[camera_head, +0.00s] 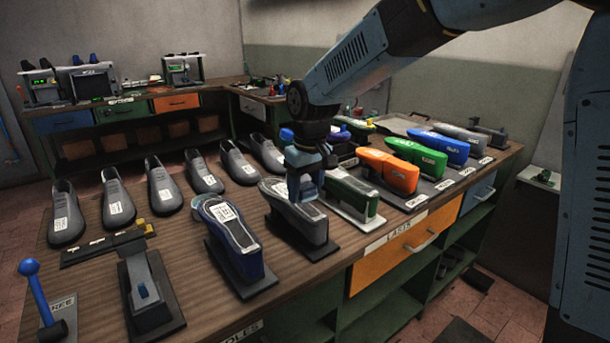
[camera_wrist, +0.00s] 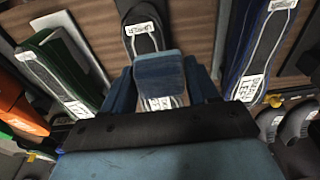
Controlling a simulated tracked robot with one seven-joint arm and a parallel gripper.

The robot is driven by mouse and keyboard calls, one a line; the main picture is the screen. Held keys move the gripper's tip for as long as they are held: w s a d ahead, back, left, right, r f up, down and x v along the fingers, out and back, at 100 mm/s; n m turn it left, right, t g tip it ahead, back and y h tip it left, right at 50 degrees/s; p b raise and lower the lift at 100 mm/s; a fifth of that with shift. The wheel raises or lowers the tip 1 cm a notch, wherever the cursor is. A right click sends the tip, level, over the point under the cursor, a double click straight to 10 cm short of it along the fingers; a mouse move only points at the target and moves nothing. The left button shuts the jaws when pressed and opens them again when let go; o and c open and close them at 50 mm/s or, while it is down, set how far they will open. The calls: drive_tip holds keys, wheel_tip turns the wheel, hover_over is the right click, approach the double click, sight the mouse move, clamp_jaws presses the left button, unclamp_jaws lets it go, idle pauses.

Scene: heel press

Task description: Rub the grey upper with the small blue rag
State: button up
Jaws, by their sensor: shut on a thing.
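The grey upper (camera_head: 310,224) sits on a dark stand near the front edge of the bench, with a white label on top. It also shows in the wrist view (camera_wrist: 143,38), running up the middle. My gripper (camera_head: 303,190) points down over the grey upper. In the wrist view its fingers (camera_wrist: 160,84) are shut on the small blue rag (camera_wrist: 158,66), which hides part of the upper below. The rag is right over the upper's top; I cannot tell if it touches.
A blue upper (camera_head: 233,235) stands to the left and a green one (camera_head: 350,192) to the right, both close by. Orange (camera_head: 388,172) and other uppers stand further right. Several grey shoes (camera_head: 203,175) line the back. A blue-knobbed lever (camera_head: 38,290) stands front left.

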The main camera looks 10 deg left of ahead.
drive_tip(key=shift+r, duration=1.65)
